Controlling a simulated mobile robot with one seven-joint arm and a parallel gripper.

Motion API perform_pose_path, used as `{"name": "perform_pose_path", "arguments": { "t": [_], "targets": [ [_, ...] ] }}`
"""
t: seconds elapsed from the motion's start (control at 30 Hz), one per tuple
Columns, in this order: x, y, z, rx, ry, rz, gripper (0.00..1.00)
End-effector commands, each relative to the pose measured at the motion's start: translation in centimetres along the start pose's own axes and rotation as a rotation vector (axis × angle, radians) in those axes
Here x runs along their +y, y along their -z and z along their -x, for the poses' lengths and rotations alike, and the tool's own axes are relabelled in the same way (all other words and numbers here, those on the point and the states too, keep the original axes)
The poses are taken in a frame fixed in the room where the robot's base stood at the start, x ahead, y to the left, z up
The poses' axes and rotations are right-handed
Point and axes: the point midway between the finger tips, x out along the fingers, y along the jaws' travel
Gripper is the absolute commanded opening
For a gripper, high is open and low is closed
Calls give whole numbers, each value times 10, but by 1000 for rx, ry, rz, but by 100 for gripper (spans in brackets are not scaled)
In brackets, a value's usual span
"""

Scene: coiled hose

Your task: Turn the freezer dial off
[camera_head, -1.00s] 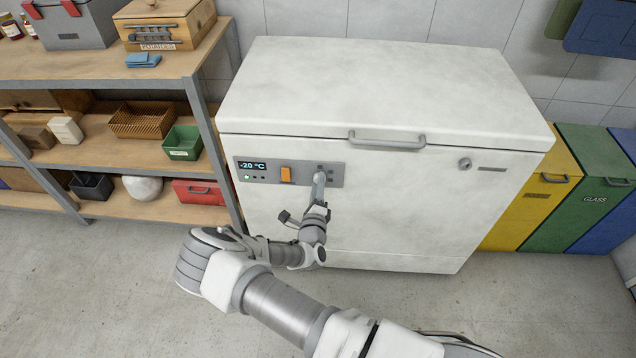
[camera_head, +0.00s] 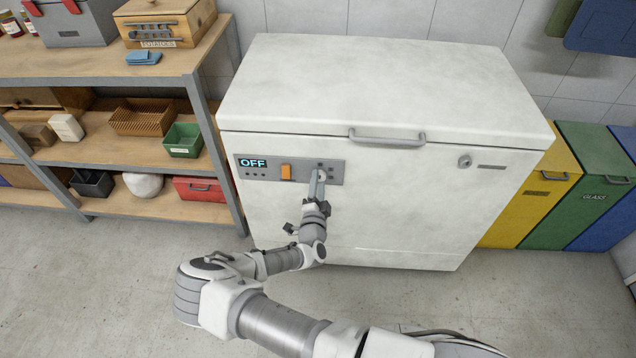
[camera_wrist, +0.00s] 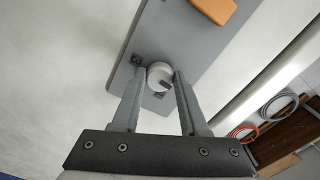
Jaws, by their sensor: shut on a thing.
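The white chest freezer (camera_head: 400,200) has a grey control panel (camera_head: 268,172) on its front, and the display (camera_head: 253,163) reads OFF. An orange switch (camera_head: 286,172) sits in the middle of the panel. My gripper (camera_head: 319,178) is at the panel's right end and covers most of the dial in the head view. In the wrist view the round white dial (camera_wrist: 157,74) with a dark mark lies between the fingertips of my gripper (camera_wrist: 159,80), which is shut on it. The orange switch (camera_wrist: 215,10) shows at the top there.
A shelf unit (camera_head: 190,100) with boxes and baskets stands left of the freezer. Yellow, green and blue bins (camera_head: 590,185) stand at the right. The freezer lid handle (camera_head: 387,139) is above and right of the panel. The floor (camera_head: 90,290) in front is clear.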

Motion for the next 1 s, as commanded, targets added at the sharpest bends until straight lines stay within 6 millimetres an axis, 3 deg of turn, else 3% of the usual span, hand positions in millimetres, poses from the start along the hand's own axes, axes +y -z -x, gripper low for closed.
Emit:
{"name": "perform_pose_path", "arguments": {
  "t": [0.77, 0.8, 0.93, 1.0],
  "targets": [
    [0, 1, 0, 1, 1, 106, 0],
    [0, 1, 0, 1, 1, 106, 47],
    [0, 0, 0, 1, 1, 105, 70],
    [0, 0, 0, 0, 0, 105, 74]
  ]
}}
